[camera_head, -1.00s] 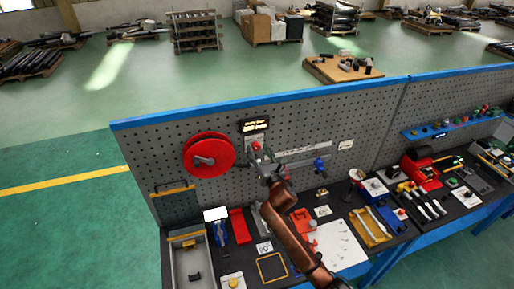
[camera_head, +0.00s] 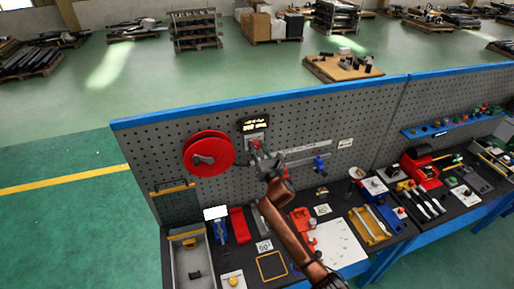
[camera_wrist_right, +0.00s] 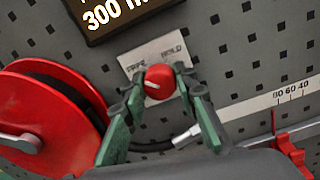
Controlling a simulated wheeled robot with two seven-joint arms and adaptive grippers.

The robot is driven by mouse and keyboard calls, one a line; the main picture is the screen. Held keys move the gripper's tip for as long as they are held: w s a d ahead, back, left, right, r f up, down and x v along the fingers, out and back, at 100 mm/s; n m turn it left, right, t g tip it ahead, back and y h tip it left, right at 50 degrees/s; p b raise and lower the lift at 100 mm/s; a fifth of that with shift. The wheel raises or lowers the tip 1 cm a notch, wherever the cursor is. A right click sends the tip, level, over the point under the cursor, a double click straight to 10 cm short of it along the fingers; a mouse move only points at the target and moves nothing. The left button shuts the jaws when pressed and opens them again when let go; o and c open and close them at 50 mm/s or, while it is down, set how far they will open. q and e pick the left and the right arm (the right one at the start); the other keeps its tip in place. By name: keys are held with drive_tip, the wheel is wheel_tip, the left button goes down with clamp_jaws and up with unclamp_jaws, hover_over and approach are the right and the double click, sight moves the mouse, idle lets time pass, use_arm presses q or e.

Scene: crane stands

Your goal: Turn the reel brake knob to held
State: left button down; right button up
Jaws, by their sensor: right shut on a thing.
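The round red reel brake knob (camera_wrist_right: 159,80) has a white line on its face, lying nearly level with a slight tilt. In the head view my right gripper (camera_head: 259,152) is at the pegboard, beside the red reel (camera_head: 209,154), and mostly covers the knob. My left gripper does not show.
The red reel also shows close at left in the wrist view (camera_wrist_right: 55,115). A lit display (camera_head: 255,124) hangs above the knob. A white scale strip (camera_head: 305,151) with a blue slider (camera_head: 319,164) is to the right. Tools and trays crowd the bench below.

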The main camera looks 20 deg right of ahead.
drive_tip(key=shift+c, duration=0.9)
drive_tip(key=shift+m, duration=0.3)
drive_tip(key=m, duration=0.2)
drive_tip(key=shift+m, duration=0.3)
drive_tip(key=m+b, duration=0.1)
drive_tip(key=m, duration=0.4)
drive_tip(key=shift+f+m, duration=0.1)
drive_tip(key=shift+m, duration=0.2)
drive_tip(key=m, duration=0.4)
drive_tip(key=shift+m, duration=0.3)
drive_tip(key=m, duration=0.4)
drive_tip(key=shift+m+h+b, duration=0.3)
drive_tip(key=shift+m+b, duration=0.05)
drive_tip(key=shift+m, duration=0.05)
